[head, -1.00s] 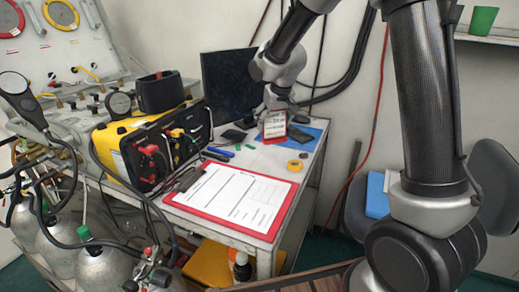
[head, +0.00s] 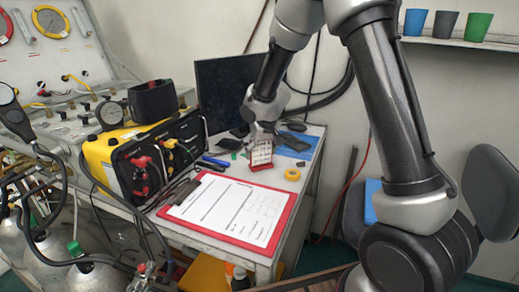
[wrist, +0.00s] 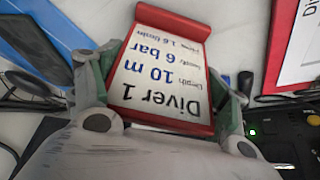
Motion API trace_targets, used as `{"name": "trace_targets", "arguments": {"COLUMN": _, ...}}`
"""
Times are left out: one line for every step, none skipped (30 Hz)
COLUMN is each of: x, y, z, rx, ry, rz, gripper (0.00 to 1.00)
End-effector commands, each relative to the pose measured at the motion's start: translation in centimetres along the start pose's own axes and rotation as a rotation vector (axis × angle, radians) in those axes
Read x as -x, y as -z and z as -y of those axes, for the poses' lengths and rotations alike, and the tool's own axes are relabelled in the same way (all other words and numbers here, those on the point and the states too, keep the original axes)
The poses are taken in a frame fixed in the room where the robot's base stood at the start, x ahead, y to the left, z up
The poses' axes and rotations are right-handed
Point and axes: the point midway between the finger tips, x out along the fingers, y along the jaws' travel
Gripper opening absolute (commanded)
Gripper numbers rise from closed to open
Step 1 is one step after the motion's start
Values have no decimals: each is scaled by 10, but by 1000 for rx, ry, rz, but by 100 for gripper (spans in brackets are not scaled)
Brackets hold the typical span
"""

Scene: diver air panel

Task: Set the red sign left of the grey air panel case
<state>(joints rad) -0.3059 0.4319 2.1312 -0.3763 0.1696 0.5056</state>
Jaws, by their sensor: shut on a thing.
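The red sign (head: 261,153) has a white face that reads "Diver 1", "10 m" and "6 bar" in the wrist view (wrist: 155,75). My gripper (head: 262,130) is shut on the sign, with a finger at each side of it, at the back of the bench. I cannot tell whether the sign's base touches the bench top. The grey air panel case (head: 55,58), with gauges and an open lid, is at the far left of the head view. The sign is well to the right of it. The area left of the case is out of view.
A yellow and black unit (head: 122,160) stands between the sign and the case. A red clipboard (head: 283,225) lies at the bench front, with a yellow tape roll (head: 292,174) behind it. A dark monitor (head: 222,92) stands behind. Cylinders and hoses crowd the left.

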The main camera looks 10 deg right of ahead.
Motion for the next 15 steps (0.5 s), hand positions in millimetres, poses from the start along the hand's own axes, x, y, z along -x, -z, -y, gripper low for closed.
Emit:
{"name": "trace_targets", "arguments": {"x": 0, "y": 0, "z": 0, "rx": 0, "ry": 0, "rz": -1, "gripper": 50}}
{"name": "trace_targets", "arguments": {"x": 0, "y": 0, "z": 0, "rx": 0, "ry": 0, "rz": -1, "gripper": 50}}
{"name": "trace_targets", "arguments": {"x": 0, "y": 0, "z": 0, "rx": 0, "ry": 0, "rz": 0, "gripper": 50}}
{"name": "trace_targets", "arguments": {"x": -1, "y": -1, "z": 0, "rx": 0, "ry": 0, "rz": 0, "gripper": 50}}
{"name": "trace_targets", "arguments": {"x": -2, "y": -1, "z": 0, "rx": 0, "ry": -1, "rz": 0, "gripper": 50}}
{"name": "trace_targets", "arguments": {"x": -2, "y": -1, "z": 0, "rx": 0, "ry": 0, "rz": -1, "gripper": 81}}
{"name": "trace_targets", "arguments": {"x": -2, "y": -1, "z": 0, "rx": 0, "ry": 0, "rz": -1, "gripper": 86}}
{"name": "trace_targets", "arguments": {"x": -2, "y": -1, "z": 0, "rx": 0, "ry": 0, "rz": 0, "gripper": 92}}
{"name": "trace_targets", "arguments": {"x": -2, "y": -1, "z": 0, "rx": 0, "ry": 0, "rz": 0, "gripper": 99}}
{"name": "trace_targets", "arguments": {"x": -2, "y": -1, "z": 0, "rx": 0, "ry": 0, "rz": 0, "gripper": 100}}
{"name": "trace_targets", "arguments": {"x": -2, "y": -1, "z": 0, "rx": 0, "ry": -1, "rz": 0, "gripper": 100}}
{"name": "trace_targets", "arguments": {"x": -2, "y": -1, "z": 0, "rx": 0, "ry": -1, "rz": 0, "gripper": 100}}
{"name": "trace_targets", "arguments": {"x": -2, "y": -1, "z": 0, "rx": 0, "ry": -1, "rz": 0, "gripper": 100}}
{"name": "trace_targets", "arguments": {"x": -2, "y": -1, "z": 0, "rx": 0, "ry": -1, "rz": 0, "gripper": 100}}
{"name": "trace_targets", "arguments": {"x": -2, "y": -1, "z": 0, "rx": 0, "ry": -1, "rz": -1, "gripper": 100}}
